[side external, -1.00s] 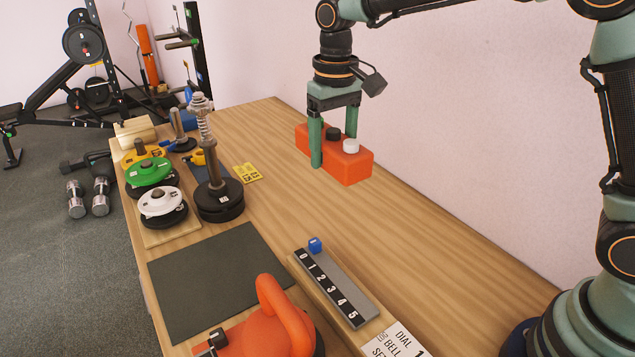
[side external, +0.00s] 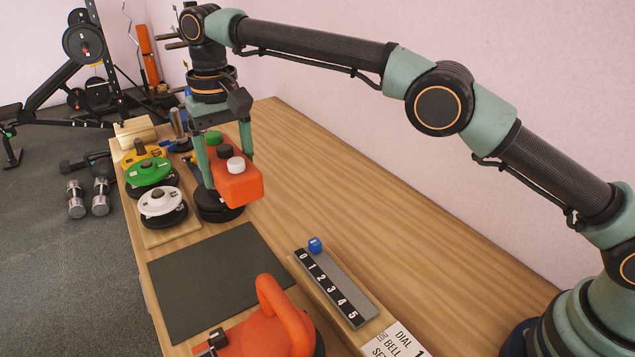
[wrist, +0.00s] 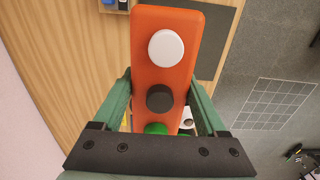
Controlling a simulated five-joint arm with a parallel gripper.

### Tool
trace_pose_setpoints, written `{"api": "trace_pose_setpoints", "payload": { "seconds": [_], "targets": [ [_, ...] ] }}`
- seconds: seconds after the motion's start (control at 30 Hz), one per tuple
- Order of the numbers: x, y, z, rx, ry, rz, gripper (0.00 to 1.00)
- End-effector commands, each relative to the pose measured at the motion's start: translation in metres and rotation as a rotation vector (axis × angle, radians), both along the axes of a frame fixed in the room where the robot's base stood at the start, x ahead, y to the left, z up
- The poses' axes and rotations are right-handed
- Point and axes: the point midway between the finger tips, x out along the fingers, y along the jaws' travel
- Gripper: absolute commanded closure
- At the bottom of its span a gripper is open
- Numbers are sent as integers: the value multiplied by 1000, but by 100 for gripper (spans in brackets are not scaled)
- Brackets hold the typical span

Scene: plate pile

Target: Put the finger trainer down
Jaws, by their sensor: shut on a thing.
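The finger trainer (side external: 240,187) is an orange block with green, black and white round buttons on top. My gripper (side external: 226,180) is shut on it, one finger on each side. It is held in the air in front of the black weight stand (side external: 217,204), whose post is mostly hidden behind the gripper and block. In the wrist view the trainer (wrist: 165,75) lies lengthwise between my fingers (wrist: 160,95), with the white button farthest out and the green one partly hidden by the gripper body.
A dark mat (side external: 210,280) lies bare on the table. A white-topped weight (side external: 160,200) and a green-topped one (side external: 148,172) stand left of the trainer. An orange kettlebell-like handle (side external: 285,315) and a numbered strip (side external: 335,290) are in front. The table's right back is clear.

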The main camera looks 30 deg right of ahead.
Motion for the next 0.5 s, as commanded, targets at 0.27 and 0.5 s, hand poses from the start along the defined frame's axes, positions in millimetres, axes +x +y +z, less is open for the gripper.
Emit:
{"api": "trace_pose_setpoints", "payload": {
  "seconds": [0.27, 0.5],
  "targets": [
    [-1, 3, -26, -1, 2, -1, 100],
    [-1, 2, -86, -2, 3, 0, 100]
  ]
}}
